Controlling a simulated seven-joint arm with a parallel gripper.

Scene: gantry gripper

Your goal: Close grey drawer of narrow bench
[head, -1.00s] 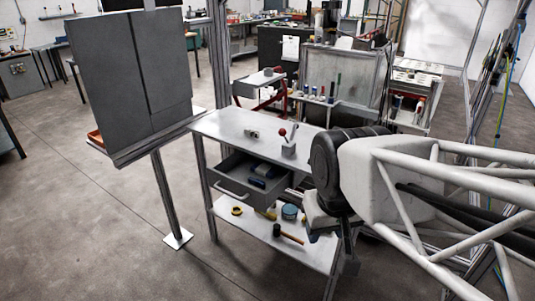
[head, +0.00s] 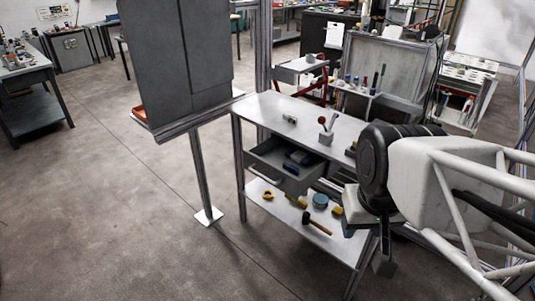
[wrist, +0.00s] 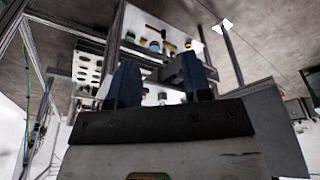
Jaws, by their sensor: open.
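The narrow bench (head: 262,107) stands in the middle of the head view, with a light top and a lower shelf. Its grey drawer (head: 262,171) is pulled out at the left under the top, with dark and blue items inside. My gripper (head: 368,245) hangs at the bench's right front, apart from the drawer and to its right. In the wrist view my gripper (wrist: 158,78) shows two separated blue-grey fingers with nothing held between them.
A red-knobbed lever device (head: 326,128) stands on the bench top. A yellow tape roll (head: 267,195) and a hammer (head: 317,224) lie on the lower shelf. A grey panel on a post (head: 201,180) stands left of the bench. The floor in front is clear.

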